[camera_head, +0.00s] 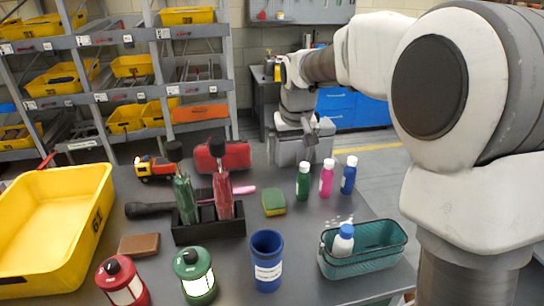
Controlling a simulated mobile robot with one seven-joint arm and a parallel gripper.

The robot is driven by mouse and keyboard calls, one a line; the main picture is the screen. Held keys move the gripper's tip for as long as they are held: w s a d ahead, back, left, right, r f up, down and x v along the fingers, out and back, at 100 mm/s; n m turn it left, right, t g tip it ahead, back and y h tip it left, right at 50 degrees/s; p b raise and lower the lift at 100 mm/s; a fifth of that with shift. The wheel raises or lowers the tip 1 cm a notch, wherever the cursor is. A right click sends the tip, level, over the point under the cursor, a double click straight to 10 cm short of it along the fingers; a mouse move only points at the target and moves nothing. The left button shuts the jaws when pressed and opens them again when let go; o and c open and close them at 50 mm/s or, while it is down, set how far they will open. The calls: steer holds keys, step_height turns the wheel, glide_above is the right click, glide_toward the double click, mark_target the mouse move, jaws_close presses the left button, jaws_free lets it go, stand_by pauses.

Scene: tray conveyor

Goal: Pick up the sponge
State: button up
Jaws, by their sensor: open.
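The sponge (273,202), yellow with a green top layer, lies flat on the grey table (290,240) near its middle. Nothing covers it. My arm reaches in from the right and bends down beyond the table's back edge. My gripper (311,143) hangs at its end, above and behind the sponge in the picture and apart from it. It is open and small in view, with nothing seen between its fingers.
A black holder (208,227) with two bottles stands left of the sponge. Three small bottles (326,178) stand to its right. A teal basket (365,262), blue cup (266,262), two lanterns (194,275) and yellow bin (45,225) surround it.

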glide_toward(273, 198)
steer(key=shift+g, duration=0.3)
steer(key=b+x, duration=0.1)
steer(key=x, duration=0.3)
steer(key=shift+w+f, duration=0.15)
steer(key=shift+w, duration=0.15)
steer(key=shift+b+x, duration=0.5)
steer(key=shift+x, duration=2.15)
steer(key=shift+s, duration=0.1)
steer(key=c, duration=1.2)
steer(key=shift+o, duration=0.2)
step_height(273, 198, up, 10)
steer(key=p, duration=0.1)
